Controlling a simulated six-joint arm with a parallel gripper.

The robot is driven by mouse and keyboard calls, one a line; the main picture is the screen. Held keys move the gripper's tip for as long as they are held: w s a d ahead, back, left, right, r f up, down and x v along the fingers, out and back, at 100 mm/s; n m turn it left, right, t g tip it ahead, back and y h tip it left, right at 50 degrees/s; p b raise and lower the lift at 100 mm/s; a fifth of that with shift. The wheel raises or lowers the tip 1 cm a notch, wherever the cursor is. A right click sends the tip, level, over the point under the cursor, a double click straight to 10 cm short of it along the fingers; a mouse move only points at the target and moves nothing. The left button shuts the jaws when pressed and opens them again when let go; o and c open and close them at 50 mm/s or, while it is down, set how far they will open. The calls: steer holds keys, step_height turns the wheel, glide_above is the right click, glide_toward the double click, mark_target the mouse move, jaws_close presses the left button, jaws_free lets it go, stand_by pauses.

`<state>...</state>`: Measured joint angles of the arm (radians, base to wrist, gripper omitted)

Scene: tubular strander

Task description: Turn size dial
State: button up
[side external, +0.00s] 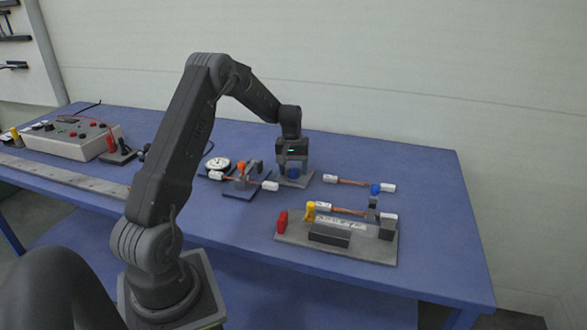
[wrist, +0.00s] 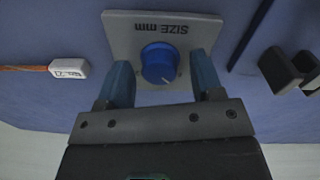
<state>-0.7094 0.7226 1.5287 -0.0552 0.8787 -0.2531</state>
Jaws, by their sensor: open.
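The size dial is a round blue knob (wrist: 159,62) on a grey plate (wrist: 118,24) marked "SIZE mm"; the lettering is upside down in the wrist view. A small pale pointer mark shows near the knob's lower right edge. In the side view the knob (side external: 293,173) is partly hidden below my gripper. My gripper (wrist: 160,80) is open, with one blue-grey finger on each side of the knob in the picture. Gaps show between the fingers and the knob. I cannot tell how far the fingertips reach down over it.
A white-ended copper cable piece (wrist: 68,68) lies left of the plate in the wrist view. In the side view, a fixture with a dial gauge (side external: 217,163) stands left, a grey bench fixture (side external: 290,238) stands front right, and a control box (side external: 62,138) sits far left.

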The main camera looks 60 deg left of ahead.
mark_target(293, 170)
step_height(293, 170, up, 14)
steer(key=shift+s+a, duration=0.2)
steer(key=shift+s, duration=0.05)
steer(key=shift+f, duration=0.1)
stand_by(0.4)
steer(key=s+d+r+m+t, duration=0.1)
steer(key=s+d+r+m, duration=0.15)
steer(key=d, duration=0.45)
steer(key=s+d+r+m+y, duration=0.1)
steer(key=s+d+r, duration=0.1)
steer(key=d+r, duration=0.35)
steer(key=s+d+r+m+t, duration=0.1)
steer(key=s+d+m, duration=0.1)
steer(key=d, duration=0.7)
steer(key=s+d+f+m+t, duration=0.2)
steer(key=s+d+m, duration=0.4)
steer(key=s+d, duration=0.6)
steer(key=shift+s+d+f+t+h, duration=0.15)
steer(key=shift+s+f+t+h, duration=0.3)
steer(key=shift+s, duration=0.75)
steer(key=shift+r, duration=0.1)
